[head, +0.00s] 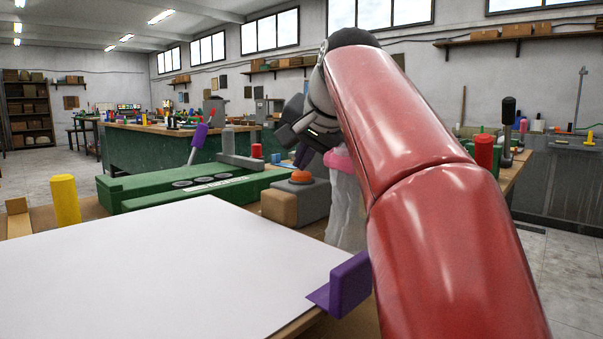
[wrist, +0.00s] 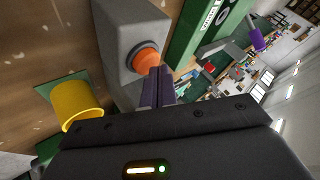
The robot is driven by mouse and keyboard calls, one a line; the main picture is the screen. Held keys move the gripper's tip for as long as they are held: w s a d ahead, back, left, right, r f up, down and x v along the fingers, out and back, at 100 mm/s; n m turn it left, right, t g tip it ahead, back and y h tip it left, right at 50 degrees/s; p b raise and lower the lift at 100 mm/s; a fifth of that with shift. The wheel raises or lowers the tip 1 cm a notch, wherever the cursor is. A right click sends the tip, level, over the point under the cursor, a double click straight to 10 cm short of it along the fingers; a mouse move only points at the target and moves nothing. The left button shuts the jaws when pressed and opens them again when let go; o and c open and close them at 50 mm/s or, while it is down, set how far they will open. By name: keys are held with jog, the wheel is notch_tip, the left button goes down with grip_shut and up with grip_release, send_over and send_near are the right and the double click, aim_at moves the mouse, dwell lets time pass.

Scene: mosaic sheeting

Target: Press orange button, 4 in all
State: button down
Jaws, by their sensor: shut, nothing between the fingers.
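The orange button (head: 301,177) is a round dome on top of a grey box (head: 314,201) near the table edge. In the wrist view the orange button (wrist: 146,57) shows on the face of its grey box (wrist: 118,40). My gripper (wrist: 157,88) is shut and empty, its purple fingers together, with their tips close beside the button's lower right edge in that view. I cannot tell whether they touch it. In the head view my gripper (head: 302,155) is partly hidden behind my wrist and arm, just above and right of the button.
A white sheet (head: 170,270) covers the table's front, with a purple corner stop (head: 348,285). A yellow cylinder (head: 65,200) stands at left.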

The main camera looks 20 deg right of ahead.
aim_at(303, 174)
jog(key=shift+f, duration=0.2)
jog(key=shift+r, duration=0.1)
dwell(0.4)
jog(key=shift+r+p, duration=0.85)
jog(key=shift+p, duration=0.05)
notch_tip(303, 174, up, 5)
jog(key=p, duration=0.5)
dwell(2.2)
